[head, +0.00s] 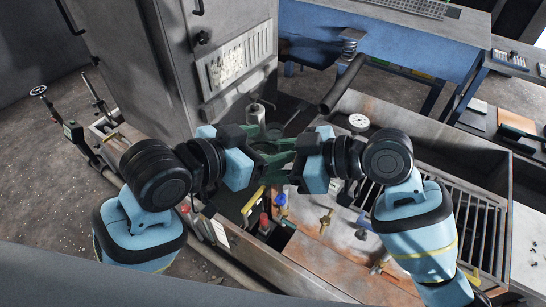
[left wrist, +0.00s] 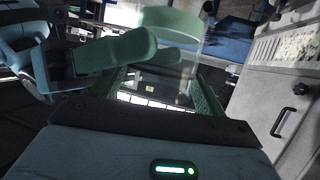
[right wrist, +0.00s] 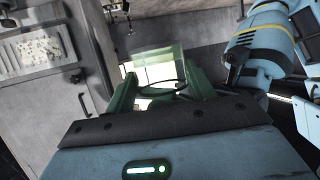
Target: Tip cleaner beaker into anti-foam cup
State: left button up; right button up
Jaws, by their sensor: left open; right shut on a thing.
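My right gripper (head: 285,158) is shut on a clear, green-tinted vessel, which I take to be the cleaner beaker; it shows between the fingers in the right wrist view (right wrist: 158,68). In the left wrist view the clear vessel (left wrist: 172,55) stands in front of my left gripper (left wrist: 165,90), beside the other gripper's green finger. My left gripper (head: 258,158) is open, its fingers close to the right gripper's. I cannot tell whether it touches the vessel. In the head view the fingers overlap and hide most of the vessel. I cannot make out the anti-foam cup for certain.
A tall grey cabinet (head: 128,60) stands behind my left arm. A small pale cylinder (head: 256,112) is just behind the grippers. A dark pipe (head: 343,82) slants up near a round gauge (head: 358,121). Below are valves (head: 327,222) on a rusty deck (head: 310,255), with a grated trough (head: 478,230) at the right.

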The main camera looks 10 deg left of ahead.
pick_arm(q)
jog(key=w+a+r+n+t+y, duration=0.1)
jog(key=w+a+r+n+t, duration=0.25)
jog(key=w, duration=0.35)
jog(key=s+a+f+n+g+y, duration=0.15)
jog(key=a+f, duration=0.25)
jog(key=f, duration=0.4)
jog(key=a+f+y, duration=0.3)
jog(key=f, duration=0.6)
jog(key=s+a+f+n+g, duration=0.1)
jog(key=s+a+f+g, duration=0.1)
jog(key=s+f, duration=1.1)
jog(key=s+f+g+y, duration=0.1)
jog(key=s+f, duration=1.1)
jog(key=s, duration=0.4)
jog(key=shift+a+f+g, duration=0.3)
jog(key=shift+a, duration=0.15)
